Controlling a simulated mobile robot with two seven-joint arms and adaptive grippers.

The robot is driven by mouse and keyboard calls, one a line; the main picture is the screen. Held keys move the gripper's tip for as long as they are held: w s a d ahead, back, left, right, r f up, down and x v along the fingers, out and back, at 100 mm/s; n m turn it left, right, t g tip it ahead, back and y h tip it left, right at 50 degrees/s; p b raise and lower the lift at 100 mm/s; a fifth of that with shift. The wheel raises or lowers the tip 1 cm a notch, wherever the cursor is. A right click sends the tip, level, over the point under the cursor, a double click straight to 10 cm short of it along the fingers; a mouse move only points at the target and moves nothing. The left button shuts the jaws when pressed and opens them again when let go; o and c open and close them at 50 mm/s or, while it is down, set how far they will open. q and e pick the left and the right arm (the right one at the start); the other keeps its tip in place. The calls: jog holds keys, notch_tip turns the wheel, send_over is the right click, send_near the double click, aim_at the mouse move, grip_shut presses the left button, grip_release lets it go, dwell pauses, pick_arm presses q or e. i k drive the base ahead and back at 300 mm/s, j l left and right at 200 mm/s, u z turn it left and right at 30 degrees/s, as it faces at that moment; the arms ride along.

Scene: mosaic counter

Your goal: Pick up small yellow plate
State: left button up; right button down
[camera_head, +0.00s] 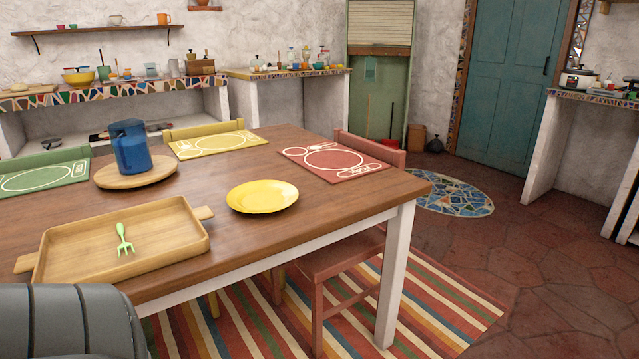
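A small yellow plate (262,196) lies flat on the wooden table (330,217), close to the table's front edge and right of the wooden tray. Nothing covers or touches it. Neither of my grippers shows in the head view.
A wooden tray (75,240) holding a green fork (124,239) is left of the plate. A blue jug (131,146) stands on a round board (107,177) behind. Red (337,161), yellow (217,143) and green (44,178) placemats lie along the edges. A red chair (335,275) is tucked under the table.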

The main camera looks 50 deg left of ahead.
aim_at(258, 197)
jog(key=i+l+u, duration=0.1)
jog(key=i+u, duration=0.25)
jog(key=i+l+u, duration=0.2)
jog(key=u, duration=0.2)
jog(key=i+l+u, duration=0.55)
jog(key=u, duration=0.2)
jog(key=i+l+u, duration=0.15)
jog(key=l+u, duration=0.25)
jog(key=i+l+u, duration=0.15)
jog(key=l+u, duration=1.1)
jog(key=i+j, duration=0.05)
